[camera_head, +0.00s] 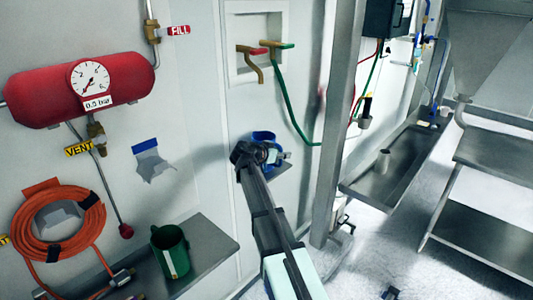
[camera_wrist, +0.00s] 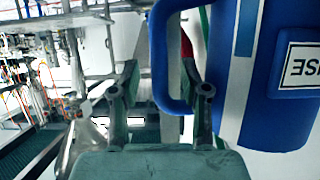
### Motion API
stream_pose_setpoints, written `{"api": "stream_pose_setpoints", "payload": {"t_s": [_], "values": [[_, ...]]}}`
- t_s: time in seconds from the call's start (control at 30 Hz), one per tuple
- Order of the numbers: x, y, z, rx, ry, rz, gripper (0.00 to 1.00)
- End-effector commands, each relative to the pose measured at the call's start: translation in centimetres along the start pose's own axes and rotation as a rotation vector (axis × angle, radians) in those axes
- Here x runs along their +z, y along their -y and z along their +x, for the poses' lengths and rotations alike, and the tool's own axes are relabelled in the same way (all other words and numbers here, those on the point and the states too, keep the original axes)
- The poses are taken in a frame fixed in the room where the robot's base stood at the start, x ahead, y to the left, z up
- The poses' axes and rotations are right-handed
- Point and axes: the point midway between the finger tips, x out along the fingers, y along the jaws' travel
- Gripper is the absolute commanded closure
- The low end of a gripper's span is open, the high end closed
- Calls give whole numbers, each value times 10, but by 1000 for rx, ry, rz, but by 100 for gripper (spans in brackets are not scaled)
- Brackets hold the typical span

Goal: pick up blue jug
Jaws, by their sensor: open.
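The blue jug (camera_wrist: 255,120) fills the right side of the wrist view, with a pale stripe and a label that reads upside down there. Its handle (camera_wrist: 160,60) shows between the two fingers of my open gripper (camera_wrist: 160,70); I cannot tell whether they touch it. In the head view the blue jug (camera_head: 264,135) is by the white wall, on a small grey shelf, below the taps. My gripper (camera_head: 277,156) is in front of it and hides its lower part.
A green jug (camera_head: 170,250) stands on a grey shelf (camera_head: 215,246) at lower left. A metal post (camera_head: 335,130) rises just right of my gripper. A green hose (camera_head: 288,105) hangs above it. A steel trough (camera_head: 390,165) lies further right.

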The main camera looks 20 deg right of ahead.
Motion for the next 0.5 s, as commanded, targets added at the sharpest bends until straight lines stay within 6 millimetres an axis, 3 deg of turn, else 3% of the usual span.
{"api": "stream_pose_setpoints", "payload": {"t_s": [0.03,0.07,0.17,0.2,0.5], "values": [[0,0,0,0,0,0,54],[0,0,0,0,0,0,61],[0,0,0,0,0,0,97],[0,0,0,0,0,0,100],[-1,0,-1,0,-2,1,100]]}}
